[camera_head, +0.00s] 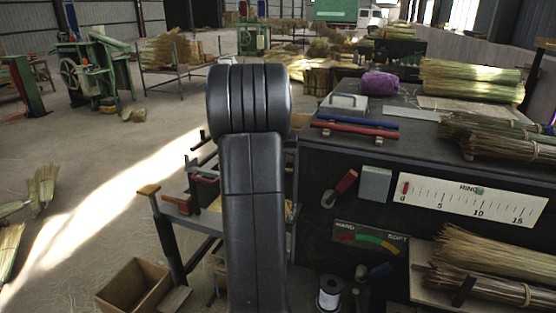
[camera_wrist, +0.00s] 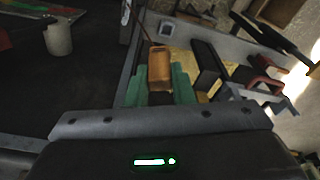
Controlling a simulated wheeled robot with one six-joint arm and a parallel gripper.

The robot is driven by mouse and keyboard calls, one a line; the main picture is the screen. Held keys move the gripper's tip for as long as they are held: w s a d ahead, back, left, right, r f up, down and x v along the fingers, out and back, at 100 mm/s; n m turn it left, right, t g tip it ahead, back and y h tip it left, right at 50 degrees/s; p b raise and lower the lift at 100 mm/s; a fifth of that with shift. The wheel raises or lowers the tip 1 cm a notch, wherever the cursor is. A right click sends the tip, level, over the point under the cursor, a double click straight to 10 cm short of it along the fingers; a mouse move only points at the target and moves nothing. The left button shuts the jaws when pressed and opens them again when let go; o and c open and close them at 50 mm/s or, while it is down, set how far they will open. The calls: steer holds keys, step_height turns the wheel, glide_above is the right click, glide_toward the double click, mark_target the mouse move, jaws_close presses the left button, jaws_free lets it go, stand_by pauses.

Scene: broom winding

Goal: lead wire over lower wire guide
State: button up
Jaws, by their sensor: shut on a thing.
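In the wrist view, my gripper (camera_wrist: 160,90) has its two green fingers on either side of an orange-brown wooden block (camera_wrist: 159,66) and is shut on it. A thin dark line, perhaps the wire, runs from the block's top toward a small white item (camera_wrist: 126,12) at the top edge. In the head view, my black arm stands upright in the middle and hides my gripper. A spool (camera_head: 330,293) with a white winding sits low on the bench front, beside dark pegs (camera_head: 380,271). I cannot make out the lower wire guide for certain.
The dark workbench (camera_head: 318,160) carries broom straw bundles (camera_head: 470,82) and a purple bundle (camera_head: 379,83). A cardboard box (camera_head: 138,285) stands on the floor below a side rack. In the wrist view, a grey cylinder (camera_wrist: 58,40) stands at upper left.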

step_height(320, 180, down, 14)
steer(key=b, duration=0.7)
steer(key=shift+f, duration=0.25)
stand_by(0.4)
